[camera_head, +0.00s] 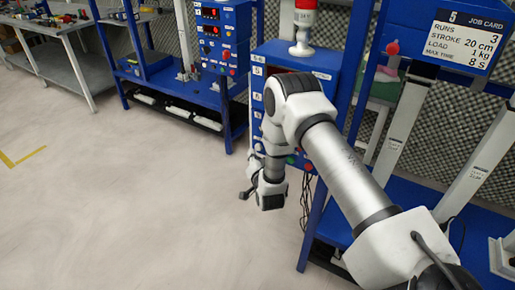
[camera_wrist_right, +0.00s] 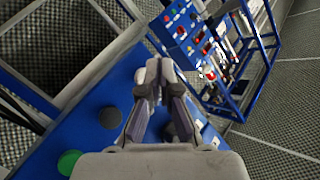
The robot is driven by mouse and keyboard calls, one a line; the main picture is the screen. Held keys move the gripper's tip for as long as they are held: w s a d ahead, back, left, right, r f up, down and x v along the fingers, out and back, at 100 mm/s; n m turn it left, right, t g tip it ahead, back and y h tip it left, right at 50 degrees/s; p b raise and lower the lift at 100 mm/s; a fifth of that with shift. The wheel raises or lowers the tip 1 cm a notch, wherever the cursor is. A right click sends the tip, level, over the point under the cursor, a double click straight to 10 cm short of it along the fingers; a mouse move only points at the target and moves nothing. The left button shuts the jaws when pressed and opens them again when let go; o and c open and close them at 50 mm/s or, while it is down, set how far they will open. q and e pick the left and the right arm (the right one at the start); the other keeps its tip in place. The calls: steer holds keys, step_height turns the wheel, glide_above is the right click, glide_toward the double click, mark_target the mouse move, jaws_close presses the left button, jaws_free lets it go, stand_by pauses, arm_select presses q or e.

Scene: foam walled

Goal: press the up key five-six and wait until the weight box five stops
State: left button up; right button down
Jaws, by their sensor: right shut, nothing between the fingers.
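The blue control box marked 5-6 (camera_head: 325,65) stands behind my right arm, which hides much of its front. A green button and a red button (camera_head: 308,167) show low on it. My right gripper (camera_head: 260,194) hangs in front of the box's lower left. In the right wrist view the closed, empty fingers (camera_wrist_right: 154,78) lie over a blue panel (camera_wrist_right: 88,140). A green button (camera_wrist_right: 68,162) and a dark round key (camera_wrist_right: 110,117) show on the panel. I cannot tell which key is the up key, or whether the fingertips touch one. I cannot identify weight box five.
A job card (camera_head: 470,40) for 5 hangs at the upper right, on a blue frame with pale columns. A red-and-white lamp (camera_head: 303,25) tops the control box. Another blue station (camera_head: 222,50) stands behind. The floor (camera_head: 120,190) at left is clear.

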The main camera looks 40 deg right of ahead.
steer(key=shift+d, duration=0.1)
steer(key=shift+w+d, duration=0.15)
steer(key=shift+d, duration=0.15)
